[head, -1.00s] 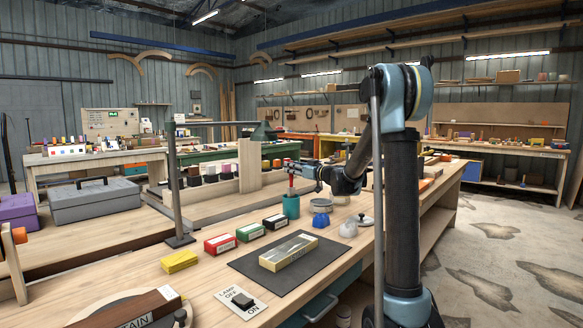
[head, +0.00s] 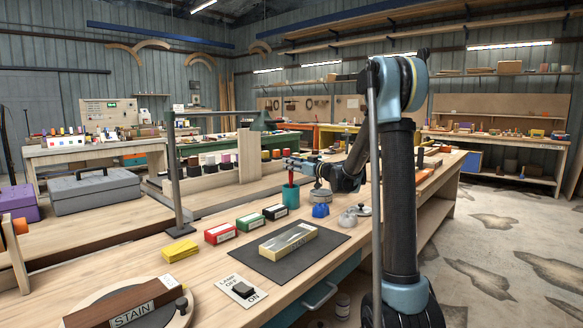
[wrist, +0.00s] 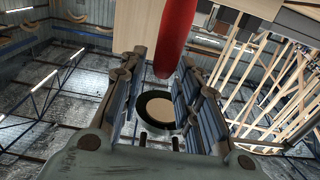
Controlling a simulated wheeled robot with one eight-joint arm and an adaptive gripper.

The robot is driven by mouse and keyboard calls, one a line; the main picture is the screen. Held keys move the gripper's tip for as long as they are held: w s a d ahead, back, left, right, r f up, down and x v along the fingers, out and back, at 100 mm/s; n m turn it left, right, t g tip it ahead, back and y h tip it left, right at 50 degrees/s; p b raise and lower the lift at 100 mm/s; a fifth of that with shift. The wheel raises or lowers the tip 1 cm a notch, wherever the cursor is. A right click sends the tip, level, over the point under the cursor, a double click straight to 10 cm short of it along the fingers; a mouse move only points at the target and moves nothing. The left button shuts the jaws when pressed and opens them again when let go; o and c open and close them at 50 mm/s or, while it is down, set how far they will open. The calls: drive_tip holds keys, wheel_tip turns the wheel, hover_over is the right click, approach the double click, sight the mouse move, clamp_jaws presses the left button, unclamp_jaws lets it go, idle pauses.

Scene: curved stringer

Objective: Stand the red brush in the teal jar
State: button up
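The teal jar (head: 291,197) stands on the near bench in the head view. The red brush (head: 291,179) is upright with its lower part inside the jar; whether it touches the bottom is hidden. My gripper (head: 291,164) is at the brush's upper part, above the jar, with the arm reaching in from the right. In the wrist view my gripper (wrist: 163,60) has its fingers spread apart. The red brush (wrist: 178,35) shows at the fingertips, nearer the right finger, with a gap to the left one.
A round-lidded tin (head: 320,196), a blue item (head: 320,210) and a clear jar (head: 347,219) stand right of the teal jar. Red (head: 220,233), green (head: 250,222) and black (head: 275,211) boxes line up in front-left. A sharpening stone (head: 288,240) lies on a dark mat.

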idle(0.3)
drive_tip(key=v, duration=1.2)
drive_tip(key=shift+f, duration=0.1)
idle(0.5)
